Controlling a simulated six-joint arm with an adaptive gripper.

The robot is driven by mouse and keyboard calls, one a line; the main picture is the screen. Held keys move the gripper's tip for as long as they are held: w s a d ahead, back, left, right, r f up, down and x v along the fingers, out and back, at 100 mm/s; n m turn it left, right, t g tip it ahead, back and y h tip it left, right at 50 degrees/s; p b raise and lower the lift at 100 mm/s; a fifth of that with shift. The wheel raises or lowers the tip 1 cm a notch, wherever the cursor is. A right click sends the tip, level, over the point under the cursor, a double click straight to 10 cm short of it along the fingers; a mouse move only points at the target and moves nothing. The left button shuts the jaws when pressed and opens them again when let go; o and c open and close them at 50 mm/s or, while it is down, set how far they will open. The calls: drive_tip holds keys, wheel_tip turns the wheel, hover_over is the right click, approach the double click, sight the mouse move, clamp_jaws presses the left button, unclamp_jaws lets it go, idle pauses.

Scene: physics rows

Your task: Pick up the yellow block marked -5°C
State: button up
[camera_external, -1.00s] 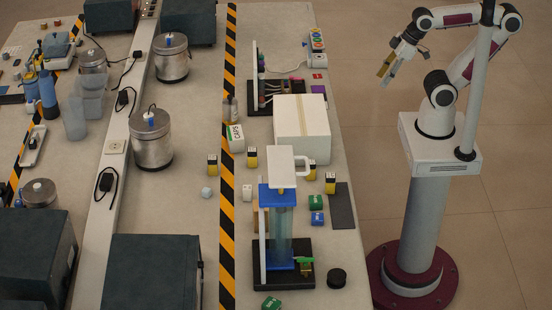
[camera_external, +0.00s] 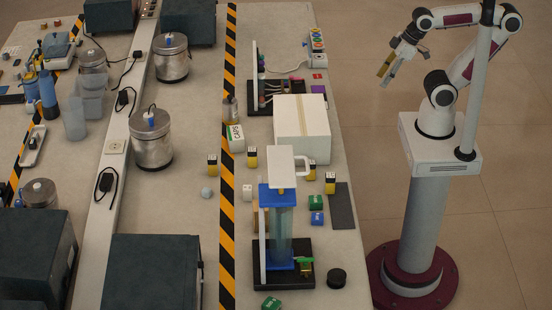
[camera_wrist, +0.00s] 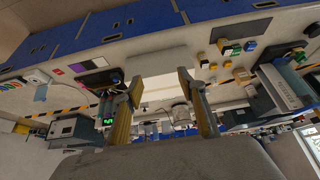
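Small yellow blocks (camera_wrist: 203,60) also show right of the fingers in the wrist view. My gripper (camera_external: 387,73) is raised beyond the table's right edge, far from the blocks. In the wrist view my gripper (camera_wrist: 160,80) is open, with nothing between its fingers.
A white box (camera_external: 302,128) stands behind the right-hand blocks. The blue-topped column apparatus (camera_external: 280,235) stands in front. Green (camera_external: 315,202) and blue (camera_external: 317,218) blocks and a dark flat pad (camera_external: 342,206) lie nearby. Metal canisters (camera_external: 151,140) stand left of the tape.

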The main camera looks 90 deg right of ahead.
drive_tip(key=shift+o, duration=0.4)
idle(0.3)
drive_tip(key=w+a+r+t+y, duration=0.1)
drive_tip(key=w+a, duration=0.2)
drive_tip(key=w, duration=0.8)
drive_tip(key=w+a+r+t, duration=0.1)
drive_tip(key=w+a+t, duration=0.15)
drive_tip(key=w, duration=0.85)
drive_tip(key=w+a+t+y, duration=0.1)
drive_tip(key=w+a, duration=0.2)
drive_tip(key=w, duration=0.9)
drive_tip(key=w+a+f+t+h, duration=0.1)
drive_tip(key=w+a+f, duration=0.1)
drive_tip(key=w+f, duration=0.6)
drive_tip(key=w+a+f+t+h, duration=0.1)
drive_tip(key=w+a+f+t, duration=0.1)
drive_tip(key=w+f, duration=0.7)
drive_tip(key=w+a, duration=0.1)
drive_tip(key=w, duration=0.4)
drive_tip(key=shift+f, duration=0.25)
drive_tip(key=shift+w+a+f+t, duration=0.1)
drive_tip(key=shift+t, duration=0.15)
drive_tip(key=shift+f, duration=1.65)
